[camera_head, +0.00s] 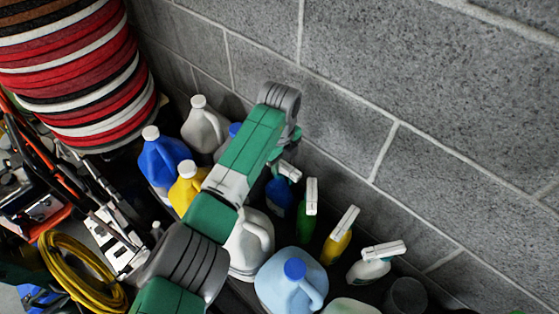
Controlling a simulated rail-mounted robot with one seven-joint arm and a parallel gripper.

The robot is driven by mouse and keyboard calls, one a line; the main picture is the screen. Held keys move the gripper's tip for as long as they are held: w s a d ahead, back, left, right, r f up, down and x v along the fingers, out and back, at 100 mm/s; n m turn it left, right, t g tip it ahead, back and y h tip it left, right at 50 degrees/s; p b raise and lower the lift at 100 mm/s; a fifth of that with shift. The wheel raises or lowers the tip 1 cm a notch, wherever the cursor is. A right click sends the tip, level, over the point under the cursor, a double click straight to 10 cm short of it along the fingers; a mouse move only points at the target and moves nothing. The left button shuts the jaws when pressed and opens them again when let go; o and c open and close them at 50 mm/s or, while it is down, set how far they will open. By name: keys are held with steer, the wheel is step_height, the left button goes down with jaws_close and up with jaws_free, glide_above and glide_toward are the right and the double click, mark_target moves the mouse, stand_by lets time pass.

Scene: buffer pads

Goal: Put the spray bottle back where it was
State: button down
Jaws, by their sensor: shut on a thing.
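Several spray bottles with white trigger heads stand in a slanting row along the wall. The blue spray bottle (279,196) is at the left end, directly below my wrist. My gripper (291,153) is mostly hidden by my green and grey arm; it reaches down to the white head of the blue spray bottle and is shut on it. The fingertips do not show clearly. A green spray bottle (307,220), a yellow one (338,244) and a white one (370,268) stand to the right. I cannot tell whether the blue bottle touches the surface beneath.
A white jug (250,245) and a light blue jug (288,283) stand in front. Blue (162,162), yellow (187,186) and grey-white (204,125) jugs stand left. The block wall (440,120) is close behind. Stacked round pads (80,75) rise at upper left.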

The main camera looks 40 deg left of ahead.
steer(key=c, duration=1.7)
jaws_free()
steer(key=shift+f, duration=0.15)
steer(key=o, duration=0.4)
steer(key=shift+o, duration=0.2)
step_height(320, 180, up, 12)
steer(key=b, duration=0.1)
steer(key=shift+r+b, duration=0.25)
steer(key=shift+b, duration=0.05)
